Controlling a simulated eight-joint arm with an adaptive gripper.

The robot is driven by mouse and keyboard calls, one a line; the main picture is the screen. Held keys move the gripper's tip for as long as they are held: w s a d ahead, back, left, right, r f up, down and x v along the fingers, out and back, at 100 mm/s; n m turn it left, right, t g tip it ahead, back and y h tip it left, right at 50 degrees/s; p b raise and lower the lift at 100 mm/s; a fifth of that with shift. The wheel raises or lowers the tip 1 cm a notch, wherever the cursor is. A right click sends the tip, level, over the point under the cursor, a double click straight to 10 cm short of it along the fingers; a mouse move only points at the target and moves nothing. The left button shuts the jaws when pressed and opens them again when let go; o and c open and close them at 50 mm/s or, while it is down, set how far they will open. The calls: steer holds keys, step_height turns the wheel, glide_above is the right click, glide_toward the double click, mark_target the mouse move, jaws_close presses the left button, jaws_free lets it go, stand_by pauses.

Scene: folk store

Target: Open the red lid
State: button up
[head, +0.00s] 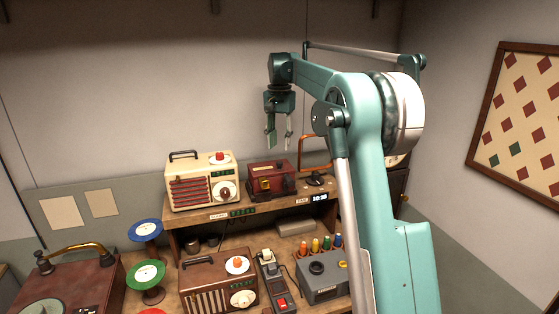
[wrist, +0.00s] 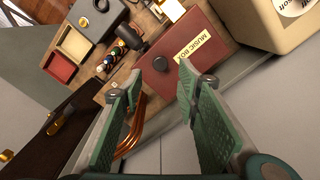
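The dark red music box (head: 285,181) stands on the wooden shelf, right of the cream radio.
A cream radio (head: 203,184) stands close on the left of the box. A copper-coloured bent frame (head: 317,140) rises on its right. A brown radio (head: 208,285), a grey device with coloured pegs (head: 322,284) and record stands (head: 146,272) are lower down.

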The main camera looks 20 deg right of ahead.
mark_target(279, 162)
steer(key=shift+f, duration=3.85)
jaws_close()
